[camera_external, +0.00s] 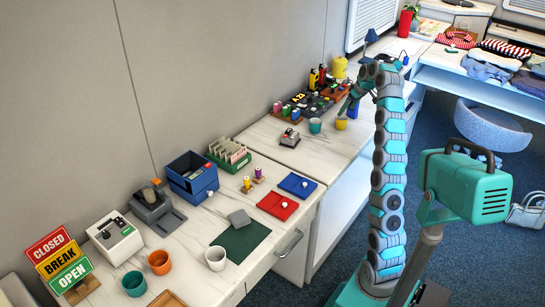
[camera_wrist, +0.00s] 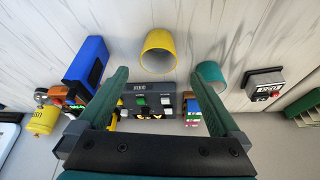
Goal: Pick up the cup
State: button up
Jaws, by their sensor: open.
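A yellow cup (camera_external: 341,124) and a teal cup (camera_external: 315,126) stand side by side on the far stretch of the counter. In the wrist view the yellow cup (camera_wrist: 158,52) lies ahead, between the lines of the two fingers, and the teal cup (camera_wrist: 211,72) is by the right fingertip. My gripper (camera_wrist: 159,76) is open with nothing between its fingers. In the external view my gripper (camera_external: 348,103) is just above and behind the yellow cup, partly hidden among objects. On the near counter are another teal cup (camera_external: 134,284), an orange cup (camera_external: 159,263) and a white cup (camera_external: 216,259).
A dark control panel (camera_wrist: 148,102) lies below the fingers in the wrist view. A blue box (camera_wrist: 88,60) is to the left. A small grey device with a red button (camera_external: 290,137) stands near the teal cup. Bare counter lies around the yellow cup's front.

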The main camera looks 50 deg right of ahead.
aim_at(342, 118)
jog(key=shift+x, duration=3.85)
jog(key=shift+s+d, duration=0.1)
jog(key=shift+s, duration=0.05)
jog(key=shift+c, duration=0.2)
jog(key=c, duration=1.4)
